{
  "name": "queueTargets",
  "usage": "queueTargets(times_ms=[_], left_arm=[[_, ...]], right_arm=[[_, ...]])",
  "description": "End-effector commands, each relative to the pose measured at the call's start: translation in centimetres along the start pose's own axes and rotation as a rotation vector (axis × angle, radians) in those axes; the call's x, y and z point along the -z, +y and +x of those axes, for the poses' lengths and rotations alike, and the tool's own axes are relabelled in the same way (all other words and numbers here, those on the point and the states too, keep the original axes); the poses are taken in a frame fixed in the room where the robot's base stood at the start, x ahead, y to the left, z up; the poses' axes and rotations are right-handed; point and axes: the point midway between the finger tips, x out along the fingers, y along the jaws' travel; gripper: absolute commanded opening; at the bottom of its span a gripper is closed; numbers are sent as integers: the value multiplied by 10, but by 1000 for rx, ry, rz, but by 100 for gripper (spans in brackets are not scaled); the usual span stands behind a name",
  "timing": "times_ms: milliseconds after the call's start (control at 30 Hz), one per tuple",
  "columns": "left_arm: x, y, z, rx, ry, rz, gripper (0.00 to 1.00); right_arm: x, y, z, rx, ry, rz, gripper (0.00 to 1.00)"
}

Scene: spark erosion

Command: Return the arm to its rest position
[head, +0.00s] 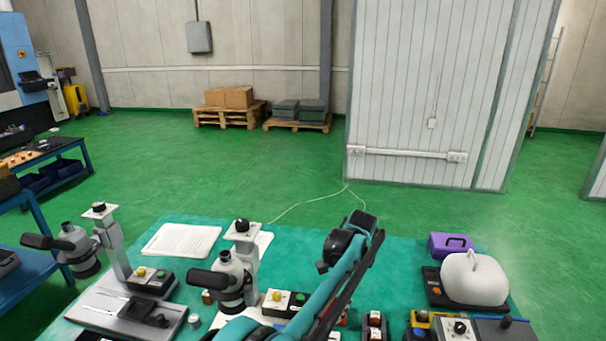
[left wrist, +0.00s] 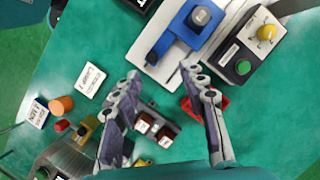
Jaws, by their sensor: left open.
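My left gripper (left wrist: 160,72) is open in the left wrist view, its two fingers apart with nothing between their tips. It hangs over the teal table top (left wrist: 255,125). In the head view a teal arm of mine (head: 325,295) reaches up from the bottom middle over the table, with a dark joint at its upper end. I cannot make out a gripper on it there. My right gripper is in neither view.
A blue fixture (left wrist: 200,30) and a button box (left wrist: 250,55) are near the left fingertips. A small dark rack (left wrist: 155,128) and a red part lie beneath.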

Motion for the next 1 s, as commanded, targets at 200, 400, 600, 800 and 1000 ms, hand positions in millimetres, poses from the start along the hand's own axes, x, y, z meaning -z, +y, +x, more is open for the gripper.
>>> queueTargets(times_ms=[200,400,600,800,1000], left_arm=[[-77,-28,-25,12,159,-167,42],[-148,-38,-30,27,309,-331,42],[-216,-33,-18,45,458,-497,42],[-274,-18,10,66,607,-665,42],[-316,1,48,91,747,-824,42]], right_arm=[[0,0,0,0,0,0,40],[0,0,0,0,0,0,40],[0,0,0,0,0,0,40],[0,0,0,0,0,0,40],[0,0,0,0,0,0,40]])
